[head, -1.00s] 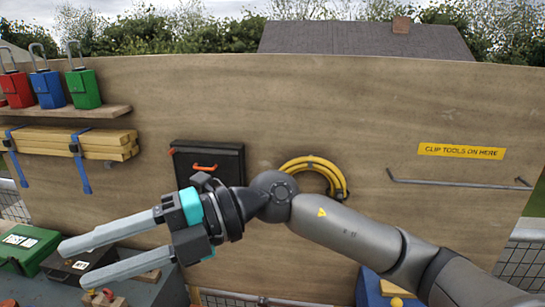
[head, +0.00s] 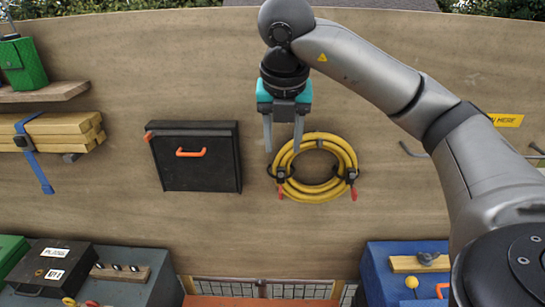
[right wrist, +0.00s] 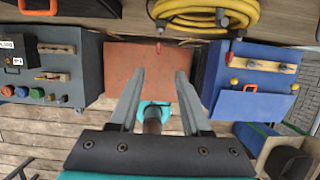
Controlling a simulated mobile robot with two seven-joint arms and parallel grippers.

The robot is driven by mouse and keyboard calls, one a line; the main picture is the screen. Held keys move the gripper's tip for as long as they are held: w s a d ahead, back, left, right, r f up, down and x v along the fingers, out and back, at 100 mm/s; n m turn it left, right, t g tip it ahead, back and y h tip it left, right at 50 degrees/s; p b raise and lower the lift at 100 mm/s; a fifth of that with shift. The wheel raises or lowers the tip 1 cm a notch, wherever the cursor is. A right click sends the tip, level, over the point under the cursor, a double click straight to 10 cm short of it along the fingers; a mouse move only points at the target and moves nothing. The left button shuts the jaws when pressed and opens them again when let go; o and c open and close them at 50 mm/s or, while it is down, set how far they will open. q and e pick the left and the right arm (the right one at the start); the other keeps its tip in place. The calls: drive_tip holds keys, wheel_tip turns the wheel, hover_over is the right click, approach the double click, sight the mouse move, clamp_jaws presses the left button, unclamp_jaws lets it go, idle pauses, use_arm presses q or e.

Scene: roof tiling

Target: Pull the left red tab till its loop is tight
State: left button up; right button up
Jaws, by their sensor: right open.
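A coiled yellow hose (head: 345,153) hangs on the wooden wall, held by dark loops at its left and right sides. The left red tab (head: 281,193) hangs below the left loop (head: 281,175). The right red tab (head: 354,194) hangs below the right loop. My right gripper (head: 283,150) is open and empty, fingers pointing down, above the left tab near the coil's upper left. In the right wrist view the left tab (right wrist: 158,47) shows beyond the fingertips (right wrist: 161,72), roughly in line with the gap. How tight the left loop is, I cannot tell. My left gripper is not in view.
A black case (head: 200,165) with an orange handle hangs left of the coil. Strapped planks (head: 60,128) sit further left. A grey bench (head: 150,275) and a blue box (head: 385,262) stand below, with an orange-brown surface (head: 250,301) between them.

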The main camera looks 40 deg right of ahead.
wheel_tip(320, 180, down, 4)
drive_tip(key=b, duration=0.2)
hover_over(281, 189)
drive_tip(key=s+a, duration=0.1)
drive_tip(key=s, duration=0.1)
wheel_tip(281, 189, down, 5)
drive_tip(key=x, duration=0.4)
drive_tip(key=shift+w+a, duration=0.15)
drive_tip(key=shift+w, duration=0.1)
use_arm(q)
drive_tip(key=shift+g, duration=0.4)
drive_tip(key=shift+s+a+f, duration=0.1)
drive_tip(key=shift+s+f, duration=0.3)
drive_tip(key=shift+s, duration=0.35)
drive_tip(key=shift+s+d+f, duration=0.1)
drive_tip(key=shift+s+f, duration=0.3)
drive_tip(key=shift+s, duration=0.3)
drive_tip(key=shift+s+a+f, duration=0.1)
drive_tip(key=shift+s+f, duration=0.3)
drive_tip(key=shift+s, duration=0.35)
use_arm(e)
drive_tip(key=shift+w+f, duration=0.2)
drive_tip(key=shift+f, duration=0.5)
clamp_jaws()
